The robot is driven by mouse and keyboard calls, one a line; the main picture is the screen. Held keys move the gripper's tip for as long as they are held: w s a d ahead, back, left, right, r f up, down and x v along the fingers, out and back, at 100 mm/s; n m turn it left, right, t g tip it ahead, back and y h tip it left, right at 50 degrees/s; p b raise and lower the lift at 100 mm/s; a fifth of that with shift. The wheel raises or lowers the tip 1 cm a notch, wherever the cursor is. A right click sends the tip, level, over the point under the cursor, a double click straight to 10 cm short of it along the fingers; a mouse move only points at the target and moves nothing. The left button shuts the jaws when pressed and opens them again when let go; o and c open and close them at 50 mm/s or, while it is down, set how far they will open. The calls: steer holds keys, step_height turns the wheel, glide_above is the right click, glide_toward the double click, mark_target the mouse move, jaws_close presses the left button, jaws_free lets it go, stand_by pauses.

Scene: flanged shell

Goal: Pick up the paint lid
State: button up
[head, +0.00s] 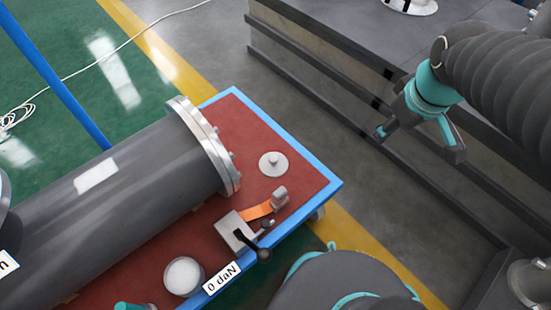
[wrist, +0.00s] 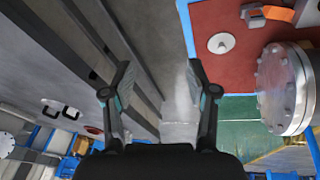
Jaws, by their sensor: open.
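The paint lid (head: 273,163) is a small round pale grey disc with a raised knob in its middle. It lies flat on the red top of the blue-edged cart, near the flanged end of the dark cylinder. It also shows in the wrist view as a pale disc (wrist: 221,43), up and right of the fingers. My gripper (head: 418,142) is open and empty, off to the right of the cart in the head view, apart from the lid. Its two spread fingers show in the wrist view (wrist: 158,82) with nothing between them.
The dark flanged cylinder (head: 120,190) lies along the cart (head: 236,118). An orange-strapped clamp (head: 258,210), a lever block (head: 236,232) and a white-topped can (head: 183,276) sit near its front edge. Dark steps (head: 330,95) stand at the right. Floor lies between cart and steps.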

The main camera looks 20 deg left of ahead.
steer(key=w+a+f+n+g, duration=0.1)
steer(key=w+a+f+n, duration=0.25)
steer(key=a, duration=0.25)
steer(key=w+a+f+n+g, duration=0.1)
steer(key=w+a+f+n, duration=0.15)
steer(key=a+n, duration=0.3)
steer(key=n+g+h+b, duration=0.1)
steer(key=n, duration=0.7)
glide_above(274, 158)
steer(key=f, duration=1.3)
steer(key=d+f, duration=0.1)
steer(key=f, duration=0.5)
steer(key=shift+w+f, duration=0.2)
steer(key=shift+f, duration=0.1)
steer(key=shift+s+a+f+b, duration=0.1)
steer(key=shift+a+f+b, duration=0.1)
steer(key=shift+f, duration=0.8)
steer(key=shift+s+a+f+b, duration=0.1)
steer(key=shift+a+f+b, duration=0.1)
steer(key=shift+f, duration=0.8)
steer(key=shift+s+a+f+b, duration=0.1)
steer(key=shift+a+f+b, duration=0.1)
steer(key=shift+f, duration=0.8)
jaws_close()
